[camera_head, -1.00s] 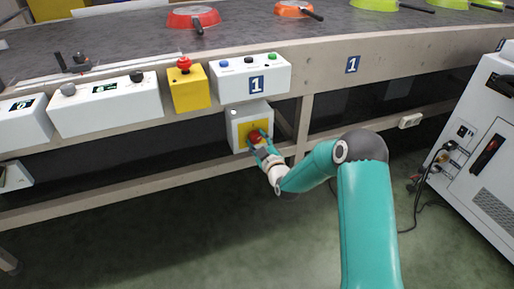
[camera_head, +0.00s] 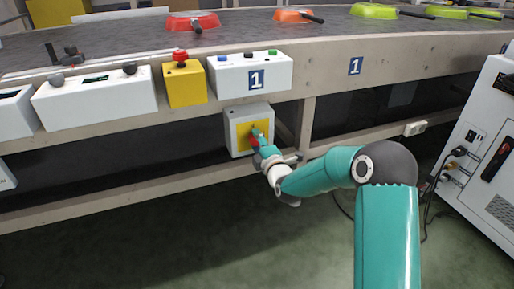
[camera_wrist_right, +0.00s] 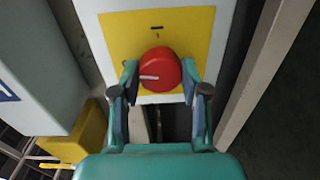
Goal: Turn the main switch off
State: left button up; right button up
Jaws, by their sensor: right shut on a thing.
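The main switch is a red round knob (camera_wrist_right: 160,69) on a yellow plate (camera_wrist_right: 117,45) on a light grey box (camera_head: 237,125) under the conveyor's front rail. My right gripper (camera_head: 257,140) is at the knob. In the right wrist view my right gripper (camera_wrist_right: 160,80) has one finger on each side of the knob, shut on it. The knob's white mark points left in that view. A short dark mark shows on the plate above the knob. In the head view the fingers hide part of the knob. My left gripper is not in view.
A white button box (camera_head: 231,84) marked 1 and a yellow box with a red button (camera_head: 181,56) sit above the switch box. More white control boxes (camera_head: 98,103) are at left. Pans, one of them red (camera_head: 192,22), lie on the conveyor. A white cabinet (camera_head: 490,140) stands at right.

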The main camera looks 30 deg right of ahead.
jog(key=shift+a+f+n, duration=0.25)
jog(key=shift+a+n, duration=0.05)
jog(key=shift+n, duration=0.6)
jog(key=o, duration=0.9)
jog(key=shift+o, duration=1.2)
jog(key=shift+d+r, duration=0.1)
jog(key=v, duration=1.2)
